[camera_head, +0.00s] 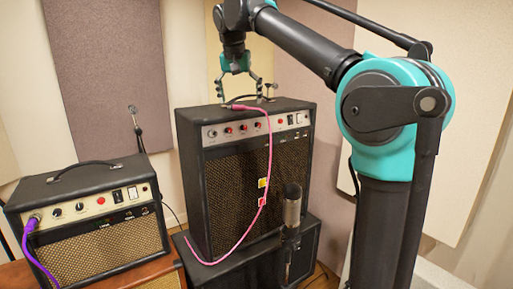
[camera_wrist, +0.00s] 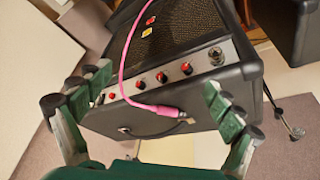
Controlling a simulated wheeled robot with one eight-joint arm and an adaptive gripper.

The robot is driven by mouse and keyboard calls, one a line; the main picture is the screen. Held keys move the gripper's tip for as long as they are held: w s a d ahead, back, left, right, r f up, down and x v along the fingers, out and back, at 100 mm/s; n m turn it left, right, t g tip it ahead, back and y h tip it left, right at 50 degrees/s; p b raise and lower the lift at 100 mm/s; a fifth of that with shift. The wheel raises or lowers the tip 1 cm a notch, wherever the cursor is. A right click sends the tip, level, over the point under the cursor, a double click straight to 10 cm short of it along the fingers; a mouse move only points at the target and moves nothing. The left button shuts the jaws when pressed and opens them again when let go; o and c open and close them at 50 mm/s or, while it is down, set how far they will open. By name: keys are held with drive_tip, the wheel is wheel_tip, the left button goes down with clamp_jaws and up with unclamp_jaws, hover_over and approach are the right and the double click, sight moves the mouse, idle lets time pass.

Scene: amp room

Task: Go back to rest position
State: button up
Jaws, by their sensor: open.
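My gripper (camera_head: 241,97) is open above the top of the tall black amp (camera_head: 235,180). Its spread green fingers also show in the wrist view (camera_wrist: 156,88), with nothing held between them. A pink cable (camera_head: 268,150) runs down the amp's front. My teal and black arm reaches over from the right.
A smaller amp (camera_head: 95,215) with a purple cable (camera_head: 33,248) stands at the left. A microphone (camera_head: 291,205) stands in front of the tall amp, which rests on a black cabinet (camera_head: 305,255). Another stand (camera_head: 136,125) is behind. Acoustic panels (camera_head: 105,65) line the walls.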

drive_tip(key=s+d+f, duration=0.2)
drive_tip(key=d+f, duration=0.6)
drive_tip(key=f, duration=0.5)
drive_tip(key=s+d+f, duration=0.3)
drive_tip(key=d+f, duration=0.4)
drive_tip(key=f, duration=0.6)
drive_tip(key=s+d+f+n, duration=0.1)
drive_tip(key=s+d+f, duration=0.3)
drive_tip(key=s+f, duration=0.5)
drive_tip(key=s+d+f, duration=0.5)
drive_tip(key=s+f, duration=0.5)
drive_tip(key=f, duration=0.3)
drive_tip(key=shift+s+d+f+n+y, duration=0.15)
drive_tip(key=shift+s+d+n+y, duration=0.1)
drive_tip(key=shift+n+y, duration=0.15)
